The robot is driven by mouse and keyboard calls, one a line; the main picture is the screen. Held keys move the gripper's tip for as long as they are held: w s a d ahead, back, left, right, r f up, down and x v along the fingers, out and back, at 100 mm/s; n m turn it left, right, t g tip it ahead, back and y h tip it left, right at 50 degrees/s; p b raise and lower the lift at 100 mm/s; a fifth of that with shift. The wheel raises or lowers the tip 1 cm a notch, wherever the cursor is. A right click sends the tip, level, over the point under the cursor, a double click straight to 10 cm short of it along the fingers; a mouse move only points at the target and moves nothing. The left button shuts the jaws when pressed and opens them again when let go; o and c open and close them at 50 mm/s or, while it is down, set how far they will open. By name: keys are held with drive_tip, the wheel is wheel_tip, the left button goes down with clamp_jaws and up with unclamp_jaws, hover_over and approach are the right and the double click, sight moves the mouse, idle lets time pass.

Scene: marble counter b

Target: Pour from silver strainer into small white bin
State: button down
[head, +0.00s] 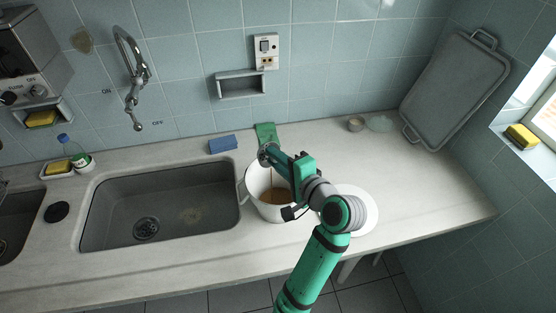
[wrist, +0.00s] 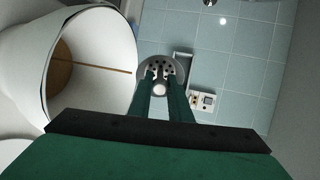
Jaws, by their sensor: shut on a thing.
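The silver strainer (head: 264,152) is in my gripper, above the small white bin (head: 250,185). In the wrist view, the round, holed strainer (wrist: 147,64) sits at the tips of my green gripper fingers (wrist: 165,84), which are shut on it. The bin stands upright on the counter, just right of the sink; its open mouth (wrist: 108,40) fills the left of the wrist view. Brown contents lie inside the bin. A thin brown line, apparently a stream, runs from beside the strainer down to them. My arm hides part of the bin.
A white plate (head: 369,211) lies right of the bin, partly behind my arm. A blue sponge (head: 223,144) and a green cloth or pad (head: 265,132) are behind. The sink (head: 160,190) is left. The counter's right side is mostly clear; a grey tray (head: 455,90) leans on the wall.

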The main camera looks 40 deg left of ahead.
drive_tip(key=shift+s+d+f+y, duration=0.1)
drive_tip(key=shift+d+y, duration=0.4)
drive_tip(key=shift+d, duration=0.15)
drive_tip(key=shift+d+r+t+y, duration=0.3)
drive_tip(key=shift+r+t+y, duration=0.3)
drive_tip(key=shift+y, duration=0.4)
idle(0.6)
drive_tip(key=a+h, duration=0.1)
drive_tip(key=h, duration=0.1)
drive_tip(key=a+g+h, duration=0.1)
drive_tip(key=shift+w+a+f, duration=0.3)
drive_tip(key=shift+a, duration=0.05)
drive_tip(key=shift+a+h, duration=0.15)
drive_tip(key=shift+h, duration=0.45)
drive_tip(key=shift+a+f+g+h, duration=0.1)
drive_tip(key=shift+a+g+h, duration=0.15)
drive_tip(key=shift+h, duration=0.25)
drive_tip(key=shift+w+a+g+h, duration=0.1)
drive_tip(key=shift+a+g+h, duration=0.2)
drive_tip(key=shift+h, duration=0.4)
drive_tip(key=shift+w+a+h+p, duration=0.15)
drive_tip(key=shift+a+h+p, duration=0.05)
drive_tip(key=shift+h+p, duration=0.45)
drive_tip(key=shift+a+f+g+h+p, duration=0.1)
drive_tip(key=shift+f+g+h+p, duration=0.05)
drive_tip(key=shift+g+h+p, duration=0.15)
